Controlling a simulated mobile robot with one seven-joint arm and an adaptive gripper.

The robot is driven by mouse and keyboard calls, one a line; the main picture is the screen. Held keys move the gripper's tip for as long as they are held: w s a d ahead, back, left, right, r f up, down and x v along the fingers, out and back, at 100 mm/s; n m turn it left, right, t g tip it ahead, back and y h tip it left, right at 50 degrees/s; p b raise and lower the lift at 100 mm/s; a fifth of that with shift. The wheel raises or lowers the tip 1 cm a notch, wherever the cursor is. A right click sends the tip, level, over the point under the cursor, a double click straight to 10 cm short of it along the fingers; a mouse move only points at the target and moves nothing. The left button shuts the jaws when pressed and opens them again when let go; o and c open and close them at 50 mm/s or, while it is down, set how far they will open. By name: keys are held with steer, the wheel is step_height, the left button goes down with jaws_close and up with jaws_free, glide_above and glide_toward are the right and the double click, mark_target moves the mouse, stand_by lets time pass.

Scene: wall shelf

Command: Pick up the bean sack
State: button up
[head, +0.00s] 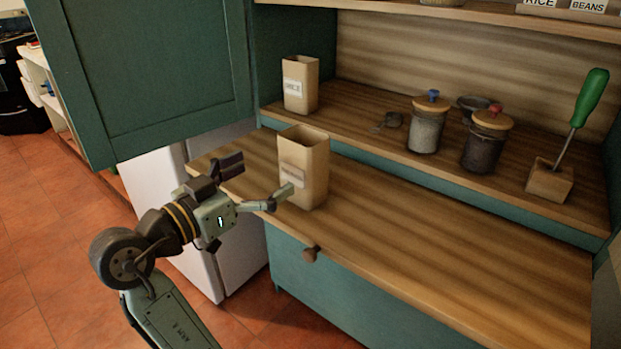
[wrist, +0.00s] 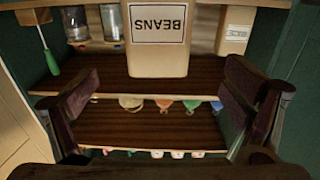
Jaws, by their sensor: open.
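The bean sack (head: 310,172) is a tan, open-topped paper bag standing upright on the front wooden counter. Its BEANS label shows upside down in the wrist view, where the sack (wrist: 158,58) is at the top centre. My gripper (head: 258,180) is open and empty, to the left of the sack and facing its labelled side. One fingertip overlaps the sack's left edge in the head view; I cannot tell whether it touches. In the wrist view, the sack lies beyond the widely spread fingers of my gripper (wrist: 158,108), not between them.
A similar rice sack (head: 300,84) stands on the raised ledge behind. Two lidded jars (head: 428,125), (head: 486,142) and a green-handled tool in a wooden block (head: 549,182) stand further right. A green cabinet door (head: 150,70) is at left. The counter right of the bean sack is clear.

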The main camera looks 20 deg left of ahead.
mark_target(292, 158)
steer(key=p+x, duration=0.1)
steer(key=x, duration=0.4)
steer(key=shift+w+d+f, duration=0.1)
steer(key=shift+w, duration=0.1)
steer(key=p+x, duration=0.1)
steer(key=x, duration=0.1)
steer(key=p+x, duration=0.1)
steer(key=x, duration=0.1)
steer(key=shift+d+r, duration=0.2)
steer(key=shift+w+d+f, duration=0.15)
steer(key=shift+w+d, duration=0.05)
steer(key=shift+w, duration=0.4)
steer(key=shift+c, duration=0.4)
steer(key=c, duration=1.6)
steer(key=shift+o, duration=0.2)
